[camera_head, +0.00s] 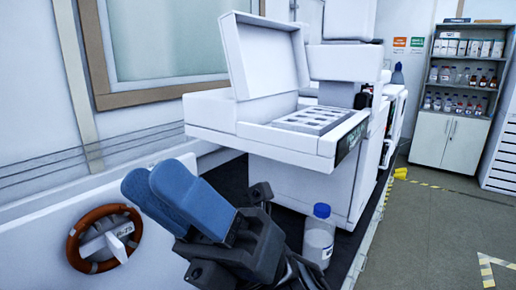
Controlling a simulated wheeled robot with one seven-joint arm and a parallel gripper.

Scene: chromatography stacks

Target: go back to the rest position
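My gripper (154,184) has two blue fingers and a black body, and it is in the lower middle of the head view. It points up and to the left. The blue fingers lie against each other, and nothing shows between them. It appears in front of the white instrument (262,140) and to the right of a brown ring with a white fitting (108,240). I cannot tell the gripper's exact height above the surface.
The instrument's lid (262,58) is open above a tray with several wells (318,118). A blue-capped bottle (319,238) stands right of my gripper. A shelf cabinet (462,100) with bottles stands at the back right. The grey floor (435,225) on the right is mostly clear.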

